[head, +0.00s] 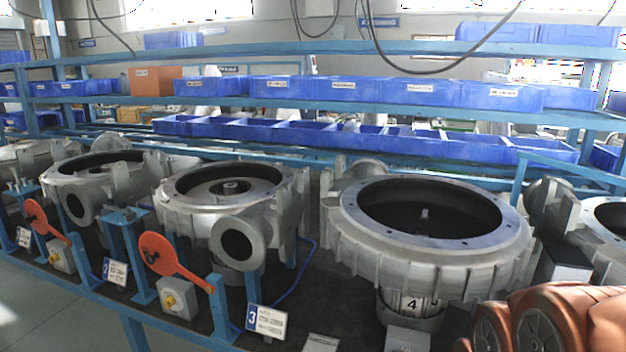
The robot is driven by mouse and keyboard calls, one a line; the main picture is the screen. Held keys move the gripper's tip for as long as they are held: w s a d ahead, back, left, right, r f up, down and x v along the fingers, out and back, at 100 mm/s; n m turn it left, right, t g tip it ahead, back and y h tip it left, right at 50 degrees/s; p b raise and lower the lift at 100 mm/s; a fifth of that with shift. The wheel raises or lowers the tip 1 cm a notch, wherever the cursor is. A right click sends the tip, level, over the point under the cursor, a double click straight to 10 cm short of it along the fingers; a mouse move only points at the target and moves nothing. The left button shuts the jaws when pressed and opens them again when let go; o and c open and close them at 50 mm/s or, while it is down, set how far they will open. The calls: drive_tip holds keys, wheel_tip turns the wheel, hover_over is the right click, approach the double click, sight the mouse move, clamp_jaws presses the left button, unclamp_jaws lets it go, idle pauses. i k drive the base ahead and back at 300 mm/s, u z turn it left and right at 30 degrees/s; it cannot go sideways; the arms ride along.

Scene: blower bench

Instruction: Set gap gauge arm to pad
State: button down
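Two orange levers, each a round disc with a narrow arm, stand at the front of the bench in the head view. The nearer orange lever (158,252) slopes down to the right, its narrow end by a blue post. The farther orange lever (37,214) is at the far left and also slopes down to the right. I cannot tell which, if either, is the gap gauge arm, and no pad can be made out. My gripper is not in view; orange-brown rounded links of my arm fill the bottom right corner.
Large grey blower housings (430,261) stand in a row along the dark bench. Small grey boxes with yellow knobs (178,299) and numbered signs (265,321) line its front. Blue posts and rails (220,306) stand between them. Blue bins (345,89) fill the shelves behind.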

sight(610, 179)
drive_tip(key=z, duration=1.25)
